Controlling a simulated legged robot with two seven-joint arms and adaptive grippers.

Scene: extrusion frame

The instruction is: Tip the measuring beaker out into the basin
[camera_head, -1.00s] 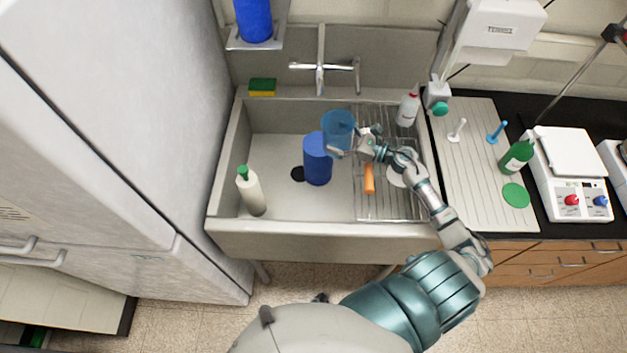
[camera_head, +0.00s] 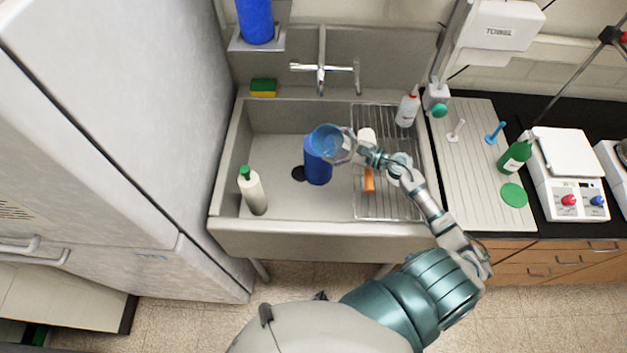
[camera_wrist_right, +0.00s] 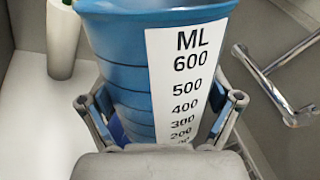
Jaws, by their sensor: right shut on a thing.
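The measuring beaker (camera_head: 326,137) is translucent blue, held above the basin (camera_head: 275,150), in front of and partly over a dark blue cylinder (camera_head: 318,174) standing there. Its mouth is turned toward the head camera; I cannot tell how far it is tilted. My right gripper (camera_head: 347,150) is shut on the beaker's side. In the right wrist view the beaker (camera_wrist_right: 118,60) fills the middle, with a white ML scale and a jaw finger on each side. Its lower end is hidden by the gripper. My left gripper is not in view.
A white bottle with a green cap (camera_head: 252,190) stands at the basin's left. A wire rack (camera_head: 390,205) with an orange-handled thing (camera_head: 369,181) covers the right side. The tap (camera_head: 321,70) is at the back; a white squeeze bottle (camera_head: 408,107) is at the back right.

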